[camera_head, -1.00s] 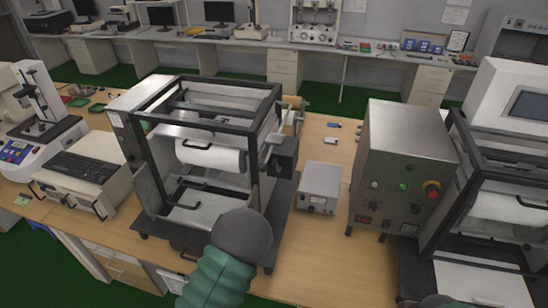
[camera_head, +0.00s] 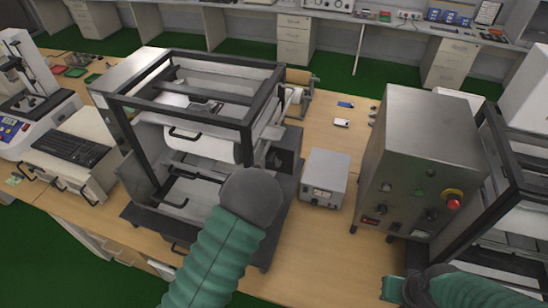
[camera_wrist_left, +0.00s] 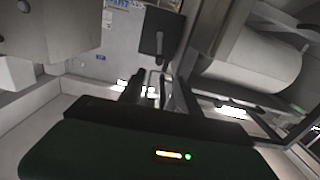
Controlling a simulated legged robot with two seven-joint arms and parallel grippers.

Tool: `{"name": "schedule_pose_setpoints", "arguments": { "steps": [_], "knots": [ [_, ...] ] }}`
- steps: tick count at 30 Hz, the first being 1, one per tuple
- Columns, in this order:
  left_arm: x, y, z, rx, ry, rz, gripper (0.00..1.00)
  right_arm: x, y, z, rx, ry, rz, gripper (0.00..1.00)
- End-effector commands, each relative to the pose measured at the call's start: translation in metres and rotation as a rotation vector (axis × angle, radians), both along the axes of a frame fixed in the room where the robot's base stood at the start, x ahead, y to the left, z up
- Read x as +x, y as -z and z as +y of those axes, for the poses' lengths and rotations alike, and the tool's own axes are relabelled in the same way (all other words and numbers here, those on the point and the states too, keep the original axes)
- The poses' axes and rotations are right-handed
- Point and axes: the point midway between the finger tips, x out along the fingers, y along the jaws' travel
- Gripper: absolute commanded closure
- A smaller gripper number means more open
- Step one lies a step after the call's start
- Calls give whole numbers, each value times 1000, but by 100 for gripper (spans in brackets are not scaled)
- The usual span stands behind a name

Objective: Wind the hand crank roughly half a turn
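The machine (camera_head: 128,152), an open black frame with a white roller inside, stands on the bench left of centre. A dark block (camera_head: 284,160) sits on its right side. In the left wrist view a black block with a small grey lever (camera_wrist_left: 159,43), apparently the hand crank, is ahead of my left gripper (camera_wrist_left: 151,88). The two dark fingers look parted, with light between them and apart from the lever. In the head view my left arm's dark rounded joint hides that gripper. My right arm shows at the lower right; its gripper is out of view.
A small grey box (camera_head: 325,176) stands right of the machine. A tall control cabinet (camera_head: 425,135) with a red button stands further right, beside a second black frame. A keyboard unit (camera_head: 75,150) is at the left.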

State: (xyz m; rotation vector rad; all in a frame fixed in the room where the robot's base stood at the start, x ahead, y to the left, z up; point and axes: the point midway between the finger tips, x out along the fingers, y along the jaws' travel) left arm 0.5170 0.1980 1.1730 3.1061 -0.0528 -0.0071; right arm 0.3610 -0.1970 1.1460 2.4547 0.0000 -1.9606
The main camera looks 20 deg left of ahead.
Motion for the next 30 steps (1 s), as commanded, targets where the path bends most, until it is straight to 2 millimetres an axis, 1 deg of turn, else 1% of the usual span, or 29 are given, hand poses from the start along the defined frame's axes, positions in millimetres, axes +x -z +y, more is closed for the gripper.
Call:
{"name": "schedule_pose_setpoints", "arguments": {
  "steps": [1,7,8,9,18,21,25,30],
  "knots": [
    [5,9,-1,-1,2,-7,60,-1,20,0,0,0,1,100],
    [24,12,-1,-3,0,-3,60,-1,62,0,0,0,1,100],
    [34,2,-2,0,2,0,60,-1,47,0,0,0,3,100],
    [44,0,-2,1,2,2,60,-1,42,0,0,0,2,100],
    [117,-1,-4,1,2,4,60,0,16,0,0,0,0,100],
    [138,-1,-5,0,1,2,60,0,10,0,0,0,0,100],
    [156,1,-5,1,0,3,60,0,7,0,0,0,1,100],
    [164,4,-6,0,0,4,60,0,6,0,0,0,1,100]
  ]
}}
